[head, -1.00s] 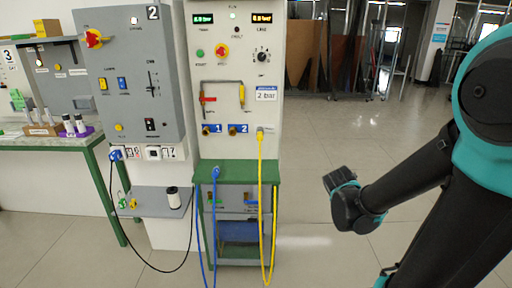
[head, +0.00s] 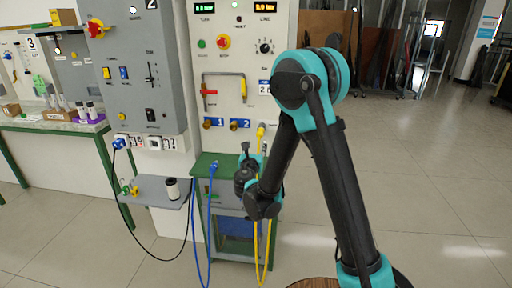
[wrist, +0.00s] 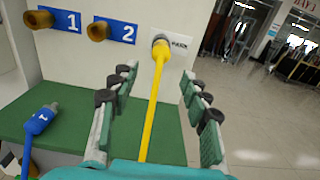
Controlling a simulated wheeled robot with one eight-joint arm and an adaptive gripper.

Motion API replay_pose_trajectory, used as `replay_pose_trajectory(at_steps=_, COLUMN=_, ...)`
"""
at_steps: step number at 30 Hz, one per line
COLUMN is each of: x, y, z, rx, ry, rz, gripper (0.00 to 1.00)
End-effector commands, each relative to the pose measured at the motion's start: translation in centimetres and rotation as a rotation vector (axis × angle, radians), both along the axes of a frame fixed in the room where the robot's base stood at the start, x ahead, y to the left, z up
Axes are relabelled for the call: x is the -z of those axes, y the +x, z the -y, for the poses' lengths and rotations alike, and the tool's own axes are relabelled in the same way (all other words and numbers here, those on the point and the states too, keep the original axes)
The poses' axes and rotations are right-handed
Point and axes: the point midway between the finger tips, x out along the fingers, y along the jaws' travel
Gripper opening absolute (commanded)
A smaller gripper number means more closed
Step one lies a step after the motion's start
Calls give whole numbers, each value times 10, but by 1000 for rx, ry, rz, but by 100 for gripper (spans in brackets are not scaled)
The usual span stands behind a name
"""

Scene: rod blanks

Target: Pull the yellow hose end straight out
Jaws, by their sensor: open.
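The yellow hose end (wrist: 160,51) is plugged into a port on the white panel, right of the brass ports labelled 1 and 2. Its yellow hose (wrist: 151,115) runs down toward me, between my fingers as seen in the wrist view. My gripper (wrist: 156,95) is open, with one finger on each side of the hose and the fingertips short of the plugged end. In the head view my gripper (head: 246,160) is in front of the panel, just below the yellow hose end (head: 261,131), and partly covers the hose.
A blue hose end (wrist: 38,121) lies on the green shelf (wrist: 75,124) at the left. Brass port 1 (wrist: 38,19) and brass port 2 (wrist: 98,31) are empty. A grey switch box (head: 138,70) stands left of the panel. The floor at the right is clear.

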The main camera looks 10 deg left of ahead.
Motion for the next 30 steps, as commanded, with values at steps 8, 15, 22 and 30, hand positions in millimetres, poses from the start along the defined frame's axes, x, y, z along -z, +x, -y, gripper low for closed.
replay_pose_trajectory(at_steps=8, x=0, y=26, z=2, rx=4, ry=4, rz=-2, gripper=47)
replay_pose_trajectory(at_steps=15, x=0, y=52, z=3, rx=4, ry=5, rz=-2, gripper=47)
replay_pose_trajectory(at_steps=22, x=0, y=77, z=4, rx=4, ry=6, rz=-2, gripper=47)
replay_pose_trajectory(at_steps=30, x=0, y=103, z=5, rx=4, ry=6, rz=-2, gripper=47)
